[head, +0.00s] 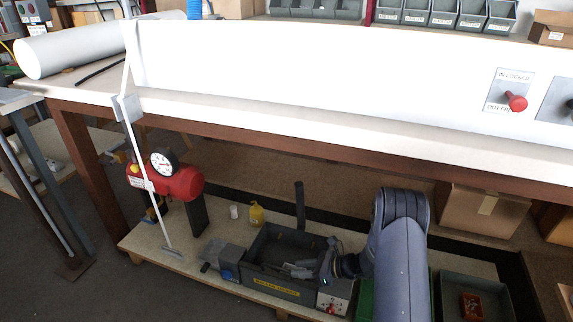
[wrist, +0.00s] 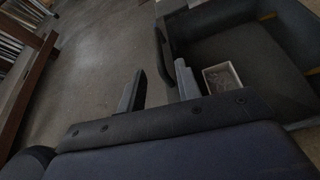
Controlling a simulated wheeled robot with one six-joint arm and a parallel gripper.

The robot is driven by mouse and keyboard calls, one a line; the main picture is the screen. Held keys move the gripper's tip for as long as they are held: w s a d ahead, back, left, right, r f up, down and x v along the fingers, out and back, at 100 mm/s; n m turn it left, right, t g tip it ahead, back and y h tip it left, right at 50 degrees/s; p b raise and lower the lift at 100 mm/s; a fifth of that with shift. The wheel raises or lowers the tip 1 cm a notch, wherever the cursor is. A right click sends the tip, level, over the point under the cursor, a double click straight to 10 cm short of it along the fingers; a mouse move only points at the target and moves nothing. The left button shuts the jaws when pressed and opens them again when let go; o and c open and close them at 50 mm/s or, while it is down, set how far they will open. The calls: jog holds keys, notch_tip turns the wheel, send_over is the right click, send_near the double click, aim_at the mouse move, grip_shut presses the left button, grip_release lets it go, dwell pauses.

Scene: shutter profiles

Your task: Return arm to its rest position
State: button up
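My gripper (wrist: 158,88) is open in the wrist view, with its two grey fingers apart and nothing between them. In the head view my gripper (head: 300,269) is small and hangs at the dark grey bin (head: 272,288) on the lower shelf, below the bench. My arm (head: 402,255) rises from the bottom edge, bends at the elbow, and reaches down and left. In the wrist view a dark bin with a grey inside (wrist: 245,58) lies right of the fingers, and a small pale-rimmed box (wrist: 222,80) is in it. I cannot tell how high the gripper is above the bin.
The long white profile (head: 330,75) lies along the bench top (head: 300,125) above my arm. A red tank with a gauge (head: 180,183) and a slanted pale rod (head: 146,185) stand to the left. A cardboard box (head: 483,213) is behind my elbow. Open floor (head: 60,285) is at left.

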aim_at(279, 268)
jog(key=b+x, duration=0.2)
jog(key=x, duration=0.6)
jog(key=shift+s+f+b, duration=0.1)
jog(key=shift+b, duration=0.25)
jog(key=shift+a+r, duration=0.15)
jog(key=shift+r, duration=0.15)
jog(key=shift+r+p, duration=0.3)
jog(key=shift+p, duration=0.2)
jog(key=shift+f, duration=0.1)
